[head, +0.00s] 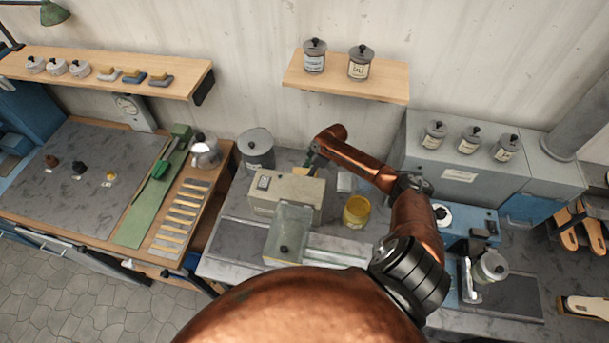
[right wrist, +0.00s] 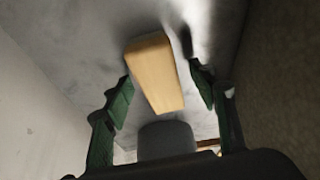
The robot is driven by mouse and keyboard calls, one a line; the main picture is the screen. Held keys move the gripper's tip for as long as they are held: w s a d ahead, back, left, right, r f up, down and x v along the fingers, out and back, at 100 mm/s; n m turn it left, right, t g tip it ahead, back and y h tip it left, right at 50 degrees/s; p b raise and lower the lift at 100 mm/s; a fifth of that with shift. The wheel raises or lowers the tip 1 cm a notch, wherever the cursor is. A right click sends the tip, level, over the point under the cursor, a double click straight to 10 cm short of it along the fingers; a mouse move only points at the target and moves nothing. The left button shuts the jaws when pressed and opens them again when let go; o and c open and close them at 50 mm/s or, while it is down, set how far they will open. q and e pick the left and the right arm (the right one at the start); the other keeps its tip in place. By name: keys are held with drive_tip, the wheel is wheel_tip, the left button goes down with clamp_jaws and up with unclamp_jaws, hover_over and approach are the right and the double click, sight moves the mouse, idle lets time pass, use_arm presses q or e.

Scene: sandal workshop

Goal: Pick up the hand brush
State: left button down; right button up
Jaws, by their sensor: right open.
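In the right wrist view, a pale wooden block, apparently the hand brush (right wrist: 154,72), lies on the grey worktop. No bristles can be made out. My right gripper (right wrist: 163,94) is open, with its green fingers on either side of the block and a visible gap on each side. In the head view, my copper right arm reaches over the grey bench, and the right gripper (head: 311,160) is low behind a beige machine (head: 287,193). My left gripper is not in view.
A grey lidded canister (head: 256,148) stands left of the right gripper and shows in the wrist view (right wrist: 166,139). A yellow pot (head: 356,211) and a small white block (head: 345,182) stand to its right. The wall is close behind, with a jar shelf (head: 345,83) above.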

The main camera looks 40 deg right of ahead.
sight(306, 172)
drive_tip(key=shift+c, duration=0.5)
drive_tip(key=c, duration=1.1)
drive_tip(key=shift+r, duration=0.1)
drive_tip(key=shift+c, duration=0.2)
drive_tip(key=shift+r, duration=0.3)
wheel_tip(306, 172, up, 10)
drive_tip(key=b, duration=0.1)
